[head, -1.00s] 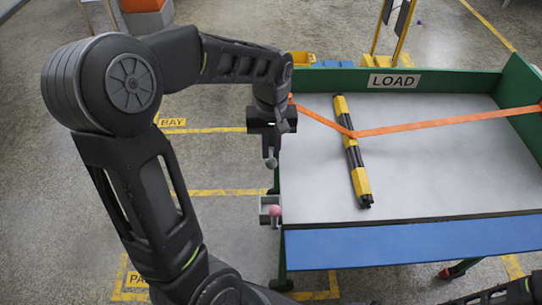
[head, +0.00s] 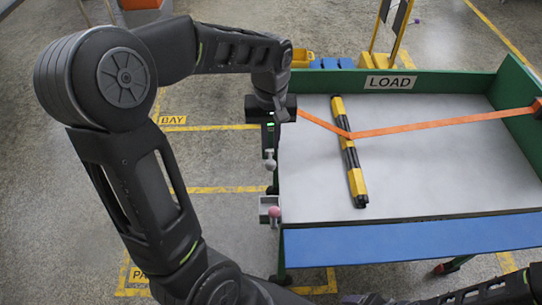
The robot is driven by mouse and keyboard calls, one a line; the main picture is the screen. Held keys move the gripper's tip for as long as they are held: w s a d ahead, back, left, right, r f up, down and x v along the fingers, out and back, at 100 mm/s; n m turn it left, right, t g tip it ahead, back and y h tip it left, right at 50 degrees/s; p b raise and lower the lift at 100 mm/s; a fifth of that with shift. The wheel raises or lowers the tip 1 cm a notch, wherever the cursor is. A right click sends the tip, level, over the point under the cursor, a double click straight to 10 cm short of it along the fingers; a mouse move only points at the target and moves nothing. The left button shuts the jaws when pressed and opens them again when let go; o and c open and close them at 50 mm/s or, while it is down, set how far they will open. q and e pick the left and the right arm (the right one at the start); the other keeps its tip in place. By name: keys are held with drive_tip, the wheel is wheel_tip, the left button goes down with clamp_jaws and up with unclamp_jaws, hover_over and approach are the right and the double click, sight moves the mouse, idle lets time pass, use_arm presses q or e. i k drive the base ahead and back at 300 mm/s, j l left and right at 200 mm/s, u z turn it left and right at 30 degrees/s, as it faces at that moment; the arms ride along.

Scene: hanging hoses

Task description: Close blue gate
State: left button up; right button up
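The blue gate (head: 410,241) is a long flat panel along the near edge of the green-walled table. It looks folded down and outward, below the grey top. A grey-knobbed lever (head: 270,162) stands at the table's left side, and a pink ball (head: 274,211) sits in a small bracket at the near left corner. My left gripper (head: 268,132) points down at the left side, just above the grey knob and apart from the gate. Its finger gap is not clear. My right gripper is not visible; only part of that arm shows at the bottom right.
A yellow and black bar (head: 348,150) lies on the grey table top (head: 440,170), with an orange strap (head: 440,123) across it. A LOAD sign (head: 391,82) is on the far green wall. Open floor with yellow lines lies left of the table.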

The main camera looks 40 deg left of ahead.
sight(342, 246)
drive_tip(key=k, duration=1)
